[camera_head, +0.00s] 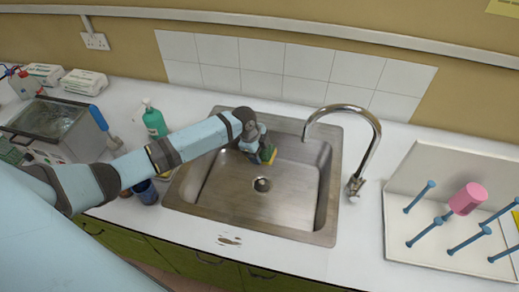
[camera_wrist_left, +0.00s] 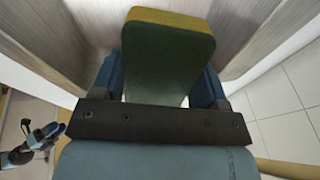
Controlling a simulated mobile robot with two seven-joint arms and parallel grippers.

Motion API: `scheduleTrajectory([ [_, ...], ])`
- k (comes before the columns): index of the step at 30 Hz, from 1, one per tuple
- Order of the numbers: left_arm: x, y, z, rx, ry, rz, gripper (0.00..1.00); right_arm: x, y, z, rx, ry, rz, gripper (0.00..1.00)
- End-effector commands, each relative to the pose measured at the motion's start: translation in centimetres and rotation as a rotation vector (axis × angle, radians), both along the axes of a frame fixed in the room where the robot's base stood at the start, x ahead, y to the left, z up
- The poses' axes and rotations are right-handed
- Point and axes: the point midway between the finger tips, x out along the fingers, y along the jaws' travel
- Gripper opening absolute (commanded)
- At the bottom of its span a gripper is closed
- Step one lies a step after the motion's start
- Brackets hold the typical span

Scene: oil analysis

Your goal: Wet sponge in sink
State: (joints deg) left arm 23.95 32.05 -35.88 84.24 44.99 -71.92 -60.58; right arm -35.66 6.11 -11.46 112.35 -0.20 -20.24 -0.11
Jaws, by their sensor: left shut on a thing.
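The sponge is green with a yellow layer. In the head view the sponge (camera_head: 267,155) is small and partly hidden by my left gripper (camera_head: 262,150). In the left wrist view the sponge (camera_wrist_left: 168,55) sits between the two blue fingers of my left gripper (camera_wrist_left: 160,85), which is shut on it. The gripper holds it inside the sink (camera_head: 225,195), over the back part of the basin, left of the faucet and behind the drain (camera_head: 262,185). The chrome faucet (camera_head: 372,130) stands at the sink's right side with its spout arching toward the basin. I see no water stream.
A green bottle (camera_head: 154,122) stands left of the sink. A dark blue cup (camera_head: 146,192) is near its left front corner. A white drying rack (camera_head: 425,245) with blue pegs and a pink cup (camera_head: 467,198) is at the right. A tiled wall (camera_head: 262,55) rises behind.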

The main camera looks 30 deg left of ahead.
Motion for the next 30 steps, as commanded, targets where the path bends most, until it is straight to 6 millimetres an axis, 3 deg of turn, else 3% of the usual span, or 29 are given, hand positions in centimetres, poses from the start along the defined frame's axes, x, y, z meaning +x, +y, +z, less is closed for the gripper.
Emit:
scheduleTrajectory([
  [30, -0.1, 0.0, -10.0, 0.001, 0.001, 0.001, 0.49, 0.1, 0.9, -5.4, -0.005, -0.013, 0.047, 0.43],
])
